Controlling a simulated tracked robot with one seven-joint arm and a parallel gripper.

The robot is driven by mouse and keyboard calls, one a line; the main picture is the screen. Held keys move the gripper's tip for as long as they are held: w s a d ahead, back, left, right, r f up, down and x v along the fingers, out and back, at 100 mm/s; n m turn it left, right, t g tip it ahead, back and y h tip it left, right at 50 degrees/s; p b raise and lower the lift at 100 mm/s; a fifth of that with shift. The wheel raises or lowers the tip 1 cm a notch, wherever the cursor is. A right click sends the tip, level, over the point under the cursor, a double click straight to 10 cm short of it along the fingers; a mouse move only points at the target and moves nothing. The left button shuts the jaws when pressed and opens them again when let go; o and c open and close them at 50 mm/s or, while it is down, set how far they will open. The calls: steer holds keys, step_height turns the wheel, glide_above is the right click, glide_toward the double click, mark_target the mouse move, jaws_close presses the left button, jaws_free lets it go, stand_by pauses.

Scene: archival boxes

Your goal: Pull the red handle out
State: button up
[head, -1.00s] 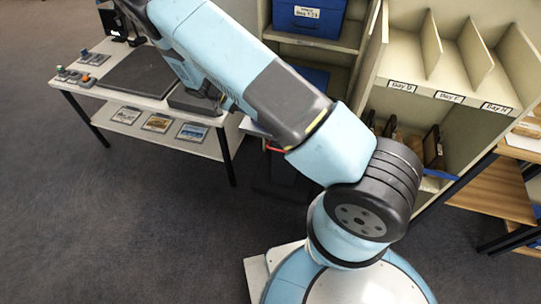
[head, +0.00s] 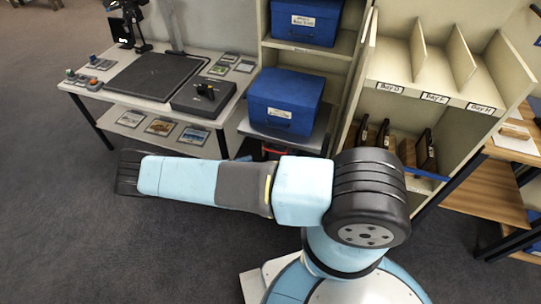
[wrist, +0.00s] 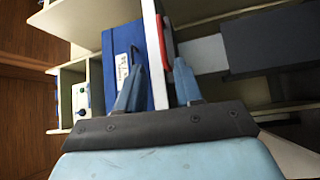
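The red handle (head: 275,150) shows in the head view as a small red strip below the blue box on the lower shelf, partly hidden by my arm. In the wrist view the red handle (wrist: 168,40) lies against a white shelf edge, ahead of the fingers. My gripper (wrist: 158,66) is open, with its two blue fingers apart. The white edge runs between the fingers, and the handle lies nearer the right finger. I cannot tell whether a finger touches it. In the head view my gripper is not visible.
A blue box (head: 285,103) sits on the shelf above the handle; it also shows in the wrist view (wrist: 118,75). A worktable (head: 150,102) with a dark mat stands to the left. Labelled bays (head: 435,98) stand to the right. The carpet (head: 60,220) at front left is clear.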

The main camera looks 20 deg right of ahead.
mark_target(275, 152)
steer(key=shift+t, duration=0.4)
steer(key=d, duration=0.4)
steer(key=w+d, duration=0.1)
steer(key=d, duration=0.3)
steer(key=d+r, duration=0.1)
steer(key=d, duration=0.4)
steer(key=shift+w, duration=0.2)
steer(key=shift+c, duration=0.5)
jaws_close()
